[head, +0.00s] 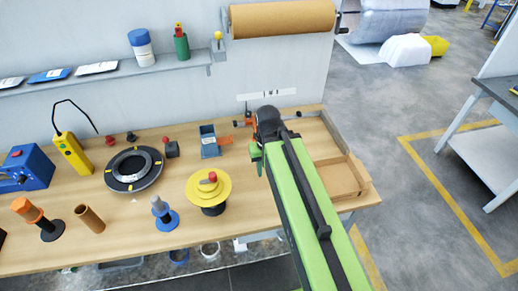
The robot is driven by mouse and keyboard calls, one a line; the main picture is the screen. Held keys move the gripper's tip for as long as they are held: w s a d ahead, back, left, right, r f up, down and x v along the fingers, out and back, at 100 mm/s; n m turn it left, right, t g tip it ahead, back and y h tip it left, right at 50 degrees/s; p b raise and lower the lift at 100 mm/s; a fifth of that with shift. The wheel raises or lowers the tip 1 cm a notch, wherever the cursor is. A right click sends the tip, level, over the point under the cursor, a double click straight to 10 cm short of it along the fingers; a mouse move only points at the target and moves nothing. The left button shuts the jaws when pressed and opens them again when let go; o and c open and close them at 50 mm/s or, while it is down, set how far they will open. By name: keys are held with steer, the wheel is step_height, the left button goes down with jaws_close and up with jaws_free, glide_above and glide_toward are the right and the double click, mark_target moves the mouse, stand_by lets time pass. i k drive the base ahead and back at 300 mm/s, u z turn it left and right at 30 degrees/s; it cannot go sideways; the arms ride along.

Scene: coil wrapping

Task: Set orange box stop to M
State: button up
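Small orange parts (226,140) show just right of a blue holder on the bench, left of my arm. Another small dark and orange piece (248,119) sits on a thin rail near the wall, just left of my arm's dark end. I cannot tell which of these is the box stop, and no M mark is readable. A white label strip (265,95) is on the wall above the rail. My green arm reaches over the bench from the lower right. My gripper's fingers are hidden behind the arm's dark end, so its opening and any contact do not show.
The wooden bench (115,220) holds a blue holder (209,141), a yellow round stand (209,190), a black ring (133,169) and a blue-based post (163,213). A cardboard tray (345,178) lies right of my arm. A brown paper roll (282,18) hangs above.

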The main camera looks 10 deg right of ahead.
mark_target(251, 121)
steer(key=z, duration=0.15)
steer(key=k, duration=0.75)
steer(key=u, duration=2.75)
steer(key=k, duration=0.1)
steer(key=u, duration=1.5)
steer(key=k, duration=1.9)
steer(key=z, duration=1.35)
steer(key=i, duration=1.6)
